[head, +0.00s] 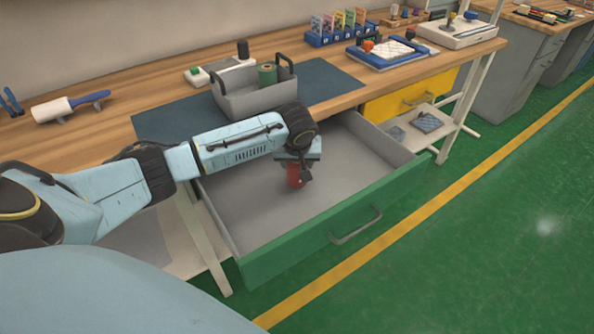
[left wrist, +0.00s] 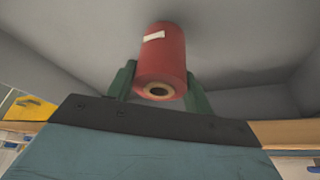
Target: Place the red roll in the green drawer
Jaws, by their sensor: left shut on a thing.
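The red roll (head: 295,175) is in my left gripper (head: 298,172), over the inside of the open green drawer (head: 290,248). In the left wrist view the roll (left wrist: 164,58) sits between the two dark green fingers (left wrist: 160,85), with its hollow end facing the camera and a pale label on its side. The gripper is shut on it. The drawer is pulled out, with a grey inside and a grey handle on its green front. I cannot tell whether the roll touches the drawer floor. My right gripper is not in view.
A grey tote (head: 253,99) holding a green roll (head: 267,75) stands on a dark mat on the wooden workbench (head: 110,140). A shut yellow drawer (head: 410,95) is right of the green one. A white lint roller (head: 52,110) lies at the left.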

